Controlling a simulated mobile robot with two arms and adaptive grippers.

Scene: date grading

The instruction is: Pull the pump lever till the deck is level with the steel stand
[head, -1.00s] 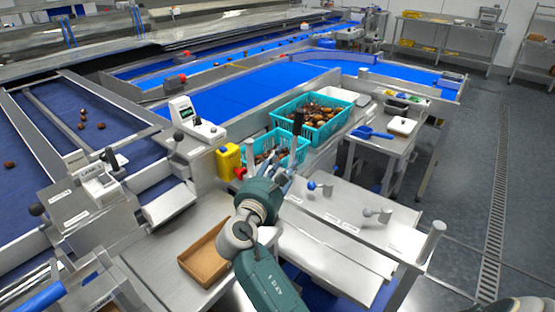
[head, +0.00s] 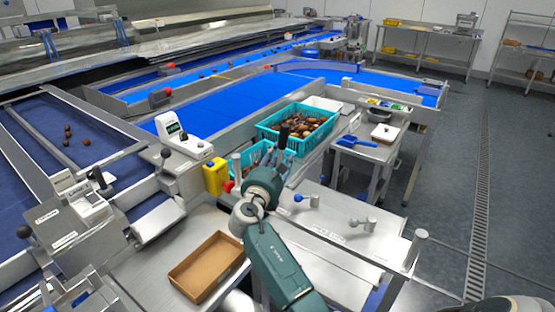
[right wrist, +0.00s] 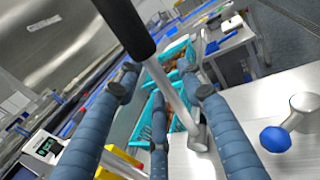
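The pump lever (right wrist: 168,84) is a steel rod with a black grip, standing up from a steel plate. In the head view its black grip (head: 284,133) shows just beyond my right gripper (head: 270,162). In the right wrist view, the blue ribbed fingers of my right gripper (right wrist: 163,92) are spread, with the rod running between them; I see no clear closing on it. A steel deck (head: 325,236) with labels and a blue-knobbed fitting (head: 300,198) lies right of my right arm. I cannot tell which surface is the stand or whether the heights match. My left gripper is not in view.
Teal crates of dates (head: 302,145) stand beyond the lever. An empty brown box (head: 207,266) lies left of my right arm. A side table (head: 362,156) holds a blue scoop. Floor is free at the right.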

